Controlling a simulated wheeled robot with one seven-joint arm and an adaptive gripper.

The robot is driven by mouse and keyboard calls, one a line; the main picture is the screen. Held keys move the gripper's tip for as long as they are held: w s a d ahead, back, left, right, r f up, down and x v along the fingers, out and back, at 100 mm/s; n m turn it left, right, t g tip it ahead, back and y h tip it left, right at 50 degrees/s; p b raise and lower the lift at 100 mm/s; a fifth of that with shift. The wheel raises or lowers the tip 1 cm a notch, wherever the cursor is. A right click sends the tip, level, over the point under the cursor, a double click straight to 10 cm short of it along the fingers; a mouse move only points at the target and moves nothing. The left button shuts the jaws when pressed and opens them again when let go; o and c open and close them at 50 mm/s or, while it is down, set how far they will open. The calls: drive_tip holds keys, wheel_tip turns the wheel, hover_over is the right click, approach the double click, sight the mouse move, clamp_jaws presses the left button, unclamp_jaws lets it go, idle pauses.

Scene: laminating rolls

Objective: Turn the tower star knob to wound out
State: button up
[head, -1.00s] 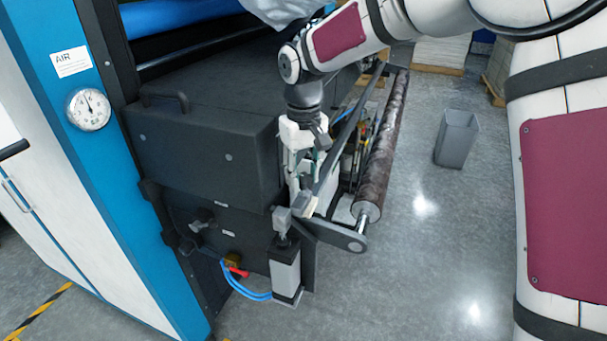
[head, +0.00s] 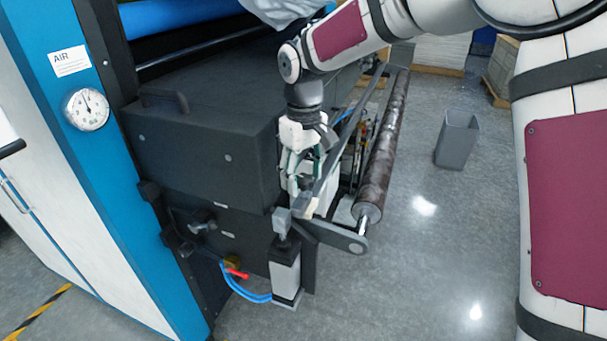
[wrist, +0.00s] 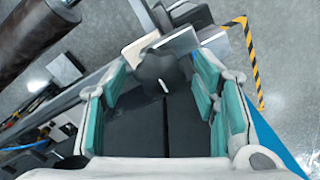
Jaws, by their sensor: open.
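The dark star knob (wrist: 162,72) shows in the wrist view with a short white mark on its top. It sits between the two teal-padded fingers of my gripper (wrist: 160,82). The fingers are open, with gaps visible on both sides of the knob. In the head view my gripper (head: 302,188) points down at the near corner of the dark machine housing (head: 205,150). There the fingers hide the knob, so its setting cannot be read from that view.
A grey cylinder (head: 286,270) with blue hoses stands just below my gripper. A bracket arm (head: 340,237) and a dark roll (head: 382,160) lie close on the right. An air gauge (head: 88,109) is on the blue frame. A grey bin (head: 457,140) stands on open floor.

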sight(305, 178)
wheel_tip(305, 178, up, 12)
idle(0.5)
drive_tip(key=s+d+r+m+t, duration=0.1)
drive_tip(key=s+d+r+m, duration=0.15)
drive_tip(key=s+d, duration=0.4)
drive_tip(key=s+d+r+m+t, duration=0.1)
drive_tip(key=s+d+r+t, duration=0.15)
drive_tip(key=s+d, duration=0.4)
drive_tip(key=s+d+f+m+t, duration=0.1)
drive_tip(key=s+d+f+m, duration=0.1)
drive_tip(key=s, duration=0.5)
drive_tip(key=s+d+f+m+t, duration=0.1)
drive_tip(key=s+d+f+m, duration=0.1)
drive_tip(key=s+d, duration=0.3)
drive_tip(key=shift+s, duration=1.2)
drive_tip(key=shift+m, duration=0.25)
